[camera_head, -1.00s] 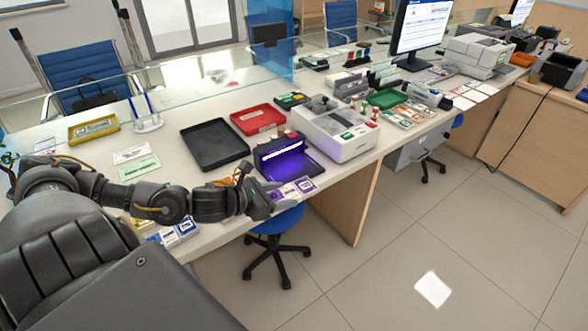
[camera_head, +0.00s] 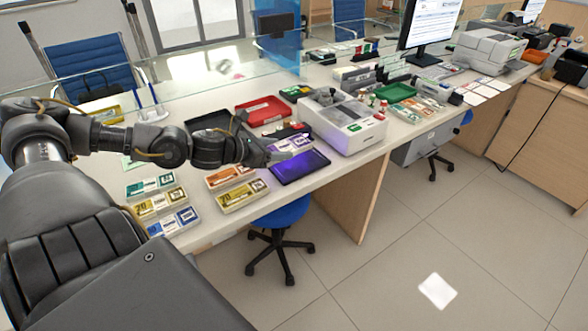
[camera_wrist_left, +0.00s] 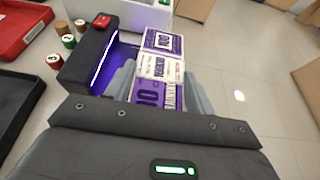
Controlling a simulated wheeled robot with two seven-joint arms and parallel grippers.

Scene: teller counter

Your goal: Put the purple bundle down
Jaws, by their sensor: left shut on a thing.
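The purple bundle (camera_head: 292,143) is a white and purple banknote stack. In the left wrist view it shows as the purple bundle (camera_wrist_left: 162,66) between two grey fingers. My left gripper (camera_head: 272,154) is shut on it and holds it over the black ultraviolet lamp unit, whose purple-lit plate (camera_head: 300,167) shows below. The lamp unit's body (camera_wrist_left: 98,58) stands just left of the bundle in the wrist view. The gap between bundle and plate cannot be judged exactly. My right gripper is not in view.
A white counting machine (camera_head: 345,125) stands right of the lamp. A red tray (camera_head: 264,110) and a black tray (camera_head: 208,122), partly hidden by my arm, lie behind. Teal, yellow, blue and orange bundles, including a yellow bundle (camera_head: 243,195), lie near the counter's front edge.

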